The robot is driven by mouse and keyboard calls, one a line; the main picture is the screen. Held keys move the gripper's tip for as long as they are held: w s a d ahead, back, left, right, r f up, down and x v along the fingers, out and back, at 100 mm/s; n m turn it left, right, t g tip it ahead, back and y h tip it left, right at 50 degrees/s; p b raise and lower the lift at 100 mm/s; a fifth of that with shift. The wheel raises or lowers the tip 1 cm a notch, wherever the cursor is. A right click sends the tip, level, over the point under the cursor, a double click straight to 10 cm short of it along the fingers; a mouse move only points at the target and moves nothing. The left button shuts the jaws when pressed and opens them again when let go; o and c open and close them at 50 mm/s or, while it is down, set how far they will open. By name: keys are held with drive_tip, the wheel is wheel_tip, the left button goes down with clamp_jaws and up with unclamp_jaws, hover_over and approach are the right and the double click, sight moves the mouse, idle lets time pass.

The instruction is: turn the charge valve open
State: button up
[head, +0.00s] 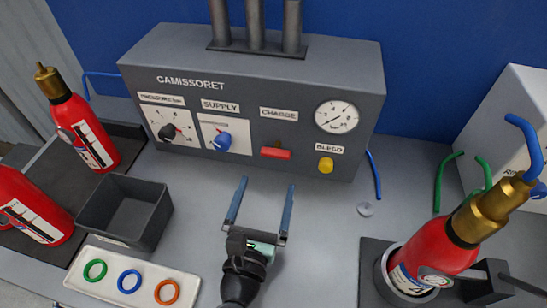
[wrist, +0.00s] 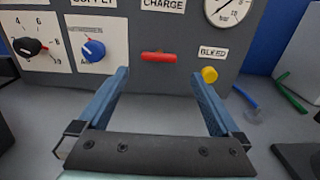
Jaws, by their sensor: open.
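The charge valve is a red bar handle (head: 275,153) under the CHARGE label on the front of the grey control panel (head: 340,82). The handle lies about horizontal. It also shows in the wrist view (wrist: 159,57), between and beyond my finger tips. My gripper (head: 268,184) is open and empty in front of the panel, below the handle and apart from it. In the wrist view its two blue fingers (wrist: 161,78) stand wide on either side of the handle. Nothing hides the handle.
Beside the handle are a blue SUPPLY knob (head: 221,141), a black pressure knob (head: 168,132), a yellow BLEED button (head: 326,165) and a gauge (head: 337,116). A dark bin (head: 150,222) and a ring tray (head: 75,276) stand left. A red extinguisher (head: 440,246) stands right.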

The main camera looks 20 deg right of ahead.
sight(274, 156)
drive_tip(key=x, duration=0.8)
drive_tip(key=c, duration=1.2)
